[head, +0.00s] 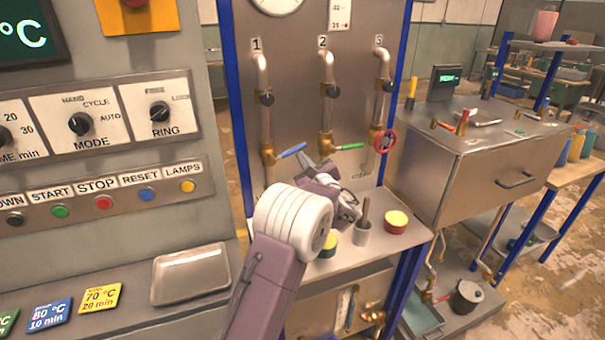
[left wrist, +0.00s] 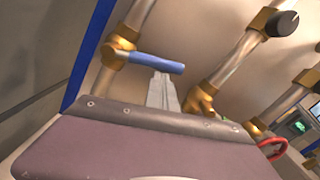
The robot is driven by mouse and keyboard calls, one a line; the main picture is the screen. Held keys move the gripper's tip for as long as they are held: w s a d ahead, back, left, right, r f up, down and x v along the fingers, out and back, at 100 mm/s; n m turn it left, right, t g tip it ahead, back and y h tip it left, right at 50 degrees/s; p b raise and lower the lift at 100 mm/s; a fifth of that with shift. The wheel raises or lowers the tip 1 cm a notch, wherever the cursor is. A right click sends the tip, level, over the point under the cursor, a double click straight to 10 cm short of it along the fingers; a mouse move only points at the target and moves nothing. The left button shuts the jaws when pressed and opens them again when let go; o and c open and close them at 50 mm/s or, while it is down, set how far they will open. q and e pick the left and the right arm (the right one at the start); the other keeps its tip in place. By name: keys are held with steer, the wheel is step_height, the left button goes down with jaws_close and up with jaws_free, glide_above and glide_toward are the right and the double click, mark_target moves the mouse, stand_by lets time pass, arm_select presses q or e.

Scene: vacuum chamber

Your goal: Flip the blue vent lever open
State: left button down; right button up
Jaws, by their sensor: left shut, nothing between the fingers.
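The blue vent lever (head: 292,151) sits on the brass valve of pipe 1 and points right and slightly up, across the pipe. It also shows in the left wrist view (left wrist: 157,63) as a blue bar reaching right from its brass valve (left wrist: 116,52). My left gripper (head: 308,160) is shut and empty, close to the free end of the lever. In the left wrist view its grey fingers (left wrist: 162,84) point up to just below the lever's right part. I cannot tell whether they touch it. My right gripper is not in view.
A green lever (head: 347,146) on pipe 2 and a red handwheel (head: 386,141) on pipe 3 are to the right. A grey cup (head: 363,232) and a yellow-topped tin (head: 396,222) stand on the shelf below. The control panel (head: 100,190) flanks the left.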

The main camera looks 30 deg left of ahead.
mark_target(299, 150)
arm_select(q)
steer(key=r+n+b, duration=0.1)
steer(key=n+b, duration=0.1)
steer(key=r+n+b, duration=0.1)
steer(key=n+b, duration=0.1)
steer(key=b, duration=0.1)
steer(key=s+r+n+b, duration=0.1)
steer(key=n+b, duration=0.1)
steer(key=shift+a+r, duration=0.15)
steer(key=shift+a, duration=0.25)
steer(key=s+a+r+n+b, duration=0.3)
steer(key=r+n+b, duration=0.1)
steer(key=n+b, duration=0.4)
steer(key=shift+s+n+g+b, duration=0.4)
steer(key=shift+a+r, duration=0.1)
